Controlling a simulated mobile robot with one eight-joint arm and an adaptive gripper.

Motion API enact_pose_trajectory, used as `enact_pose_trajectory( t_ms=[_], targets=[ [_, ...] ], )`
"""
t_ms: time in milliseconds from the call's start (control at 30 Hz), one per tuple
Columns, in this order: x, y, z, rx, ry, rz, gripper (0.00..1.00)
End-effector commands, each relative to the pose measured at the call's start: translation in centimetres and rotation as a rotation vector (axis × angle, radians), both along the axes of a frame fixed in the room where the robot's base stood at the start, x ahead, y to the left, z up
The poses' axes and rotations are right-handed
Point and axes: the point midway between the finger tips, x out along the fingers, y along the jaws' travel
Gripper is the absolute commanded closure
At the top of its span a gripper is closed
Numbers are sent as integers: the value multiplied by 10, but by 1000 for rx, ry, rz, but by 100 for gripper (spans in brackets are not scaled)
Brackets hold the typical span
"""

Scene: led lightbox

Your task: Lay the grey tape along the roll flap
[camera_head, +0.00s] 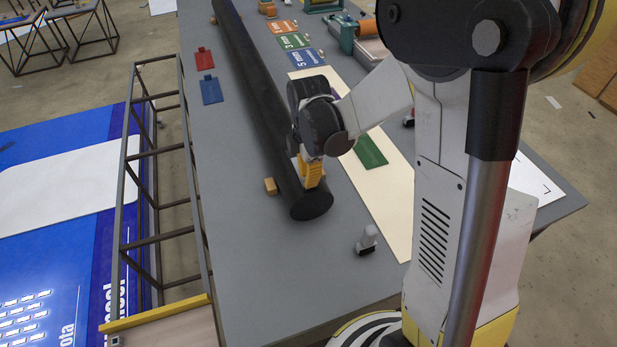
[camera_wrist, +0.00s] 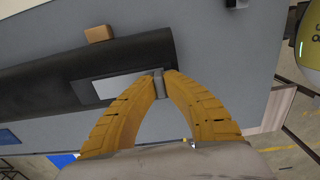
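The thick black roll (camera_head: 262,115) lies lengthwise on the grey table. My gripper (camera_head: 311,185) is over its near end, with yellow fingers pointing down. In the wrist view the black roll (camera_wrist: 40,90) carries a dark grey flap-like patch (camera_wrist: 84,94) with a light grey strip, the grey tape (camera_wrist: 122,84), on it. The fingertips of my gripper (camera_wrist: 159,76) close around a small grey piece at the strip's right end. It looks like the tape's end, but I cannot tell if they are joined. The tape is hidden in the head view.
A wooden block (camera_head: 270,186) sits beside the roll. A cream strip (camera_head: 388,205) with a green card (camera_head: 370,151) lies to the right. Red (camera_head: 204,60) and blue (camera_head: 211,91) tags lie left, where the table is mostly clear.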

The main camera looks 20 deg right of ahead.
Motion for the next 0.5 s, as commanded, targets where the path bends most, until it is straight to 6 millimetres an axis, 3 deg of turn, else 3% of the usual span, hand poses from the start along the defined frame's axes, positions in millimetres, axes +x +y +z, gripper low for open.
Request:
enact_pose_trajectory(
  t_ms=[100, 133, 200, 500],
  targets=[
    [0, 0, -2, 0, 0, 0, 100],
    [0, 0, -2, 0, 0, 0, 83],
    [0, 0, -1, 0, 0, 0, 69],
    [0, 0, 0, 0, 0, 0, 69]
  ],
)
